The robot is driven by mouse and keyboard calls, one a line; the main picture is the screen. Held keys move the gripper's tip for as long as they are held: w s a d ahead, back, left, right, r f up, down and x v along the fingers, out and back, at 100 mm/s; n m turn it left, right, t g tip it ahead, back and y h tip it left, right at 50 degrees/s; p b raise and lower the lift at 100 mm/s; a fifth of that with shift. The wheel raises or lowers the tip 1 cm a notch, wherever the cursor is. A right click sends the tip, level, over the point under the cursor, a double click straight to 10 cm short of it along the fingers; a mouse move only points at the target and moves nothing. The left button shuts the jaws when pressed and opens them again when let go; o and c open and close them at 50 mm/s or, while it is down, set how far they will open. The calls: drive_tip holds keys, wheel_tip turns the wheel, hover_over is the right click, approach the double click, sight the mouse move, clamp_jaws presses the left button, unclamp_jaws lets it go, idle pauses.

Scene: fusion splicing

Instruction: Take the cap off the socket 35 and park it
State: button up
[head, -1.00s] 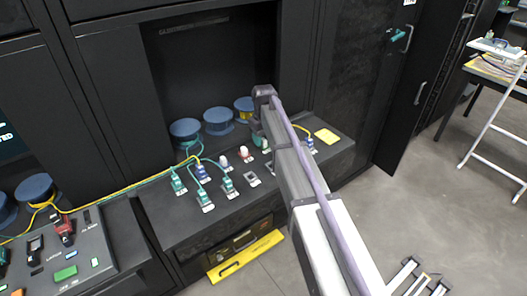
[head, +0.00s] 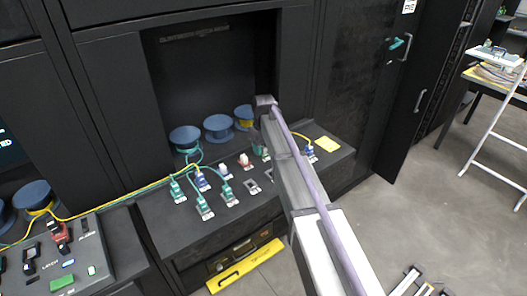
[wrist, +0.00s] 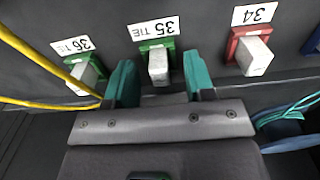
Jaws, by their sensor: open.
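Socket 35 (wrist: 145,48) shows in the wrist view as a green housing under a white label reading 35. Its pale cap (wrist: 158,68) is a block standing out of the housing, still on the socket. My gripper (wrist: 159,62) is open, with one teal finger to the left of the cap and one to the right. A gap shows between the cap and each finger. In the head view my arm hides most of the gripper and socket 35.
A capped green socket 36 (wrist: 84,72) is left of the gripper, with yellow cable (wrist: 45,65) by the left finger. A capped red socket 34 (wrist: 250,52) is to the right. Blue spools (head: 218,127) stand behind the panel. A yellow pad (head: 327,144) lies right of my arm.

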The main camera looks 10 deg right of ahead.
sight(263, 147)
drive_tip(key=shift+c, duration=0.2)
clamp_jaws()
idle(0.3)
drive_tip(key=shift+r+p, duration=3)
drive_tip(key=shift+r, duration=0.1)
